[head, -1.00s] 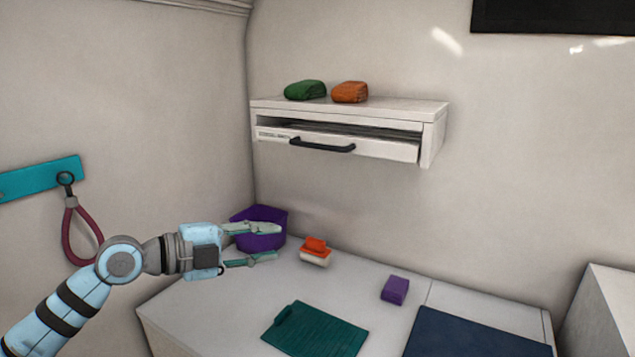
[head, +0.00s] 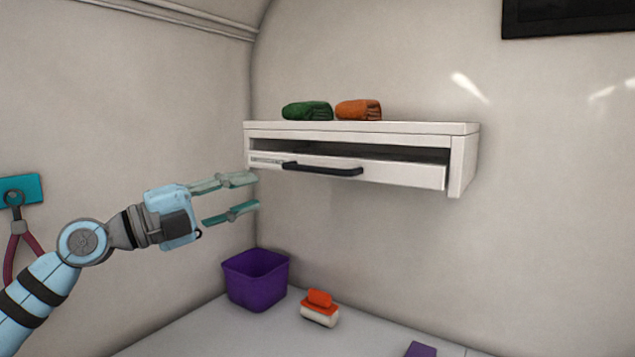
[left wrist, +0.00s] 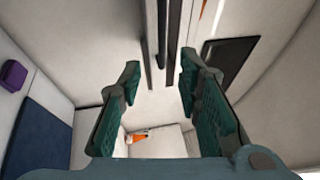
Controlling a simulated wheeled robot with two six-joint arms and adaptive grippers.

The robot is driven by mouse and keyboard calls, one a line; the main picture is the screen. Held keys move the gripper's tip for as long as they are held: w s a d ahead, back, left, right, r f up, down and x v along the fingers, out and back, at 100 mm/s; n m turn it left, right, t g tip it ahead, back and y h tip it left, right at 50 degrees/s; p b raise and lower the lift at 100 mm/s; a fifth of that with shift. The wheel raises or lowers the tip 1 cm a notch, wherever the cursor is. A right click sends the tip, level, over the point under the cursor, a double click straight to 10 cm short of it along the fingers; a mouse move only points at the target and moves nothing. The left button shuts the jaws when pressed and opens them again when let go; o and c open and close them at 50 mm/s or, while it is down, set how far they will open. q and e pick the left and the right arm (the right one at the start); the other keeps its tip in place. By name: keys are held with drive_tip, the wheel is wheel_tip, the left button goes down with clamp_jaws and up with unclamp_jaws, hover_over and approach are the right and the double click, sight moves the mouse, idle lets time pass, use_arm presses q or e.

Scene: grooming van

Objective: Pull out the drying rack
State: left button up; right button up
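The drying rack (head: 405,175) is a white drawer-like front with a dark bar handle (head: 325,169), set in a white wall shelf unit (head: 462,165). A dark gap shows above the front. My left gripper (head: 250,192) is open and empty, left of the handle and slightly lower, with its fingers pointing right. In the left wrist view the open fingers (left wrist: 160,75) frame empty space, and the dark handle bar (left wrist: 162,40) shows beyond them near the top, apart from them. My right gripper is in neither view.
A green rolled towel (head: 307,110) and an orange one (head: 358,109) lie on the shelf unit. Below are a purple bin (head: 255,280) and a red-and-white brush-like item (head: 319,308) on the counter. The space before the rack looks clear.

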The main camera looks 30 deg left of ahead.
use_arm(q)
drive_tip(key=p, duration=0.9)
approach(311, 171)
drive_tip(key=w+d+r, duration=0.1)
drive_tip(key=w+r, duration=0.1)
drive_tip(key=p+x, duration=0.1)
drive_tip(key=x, duration=0.1)
drive_tip(key=p+x, duration=0.1)
drive_tip(key=x, duration=0.2)
drive_tip(key=f+p+x, duration=0.1)
drive_tip(key=p+x, duration=0.1)
drive_tip(key=x, duration=0.1)
drive_tip(key=shift+d+f, duration=0.1)
drive_tip(key=shift+w+d+f, duration=0.1)
drive_tip(key=shift+w+d, duration=0.05)
drive_tip(key=shift+w, duration=0.05)
clamp_jaws()
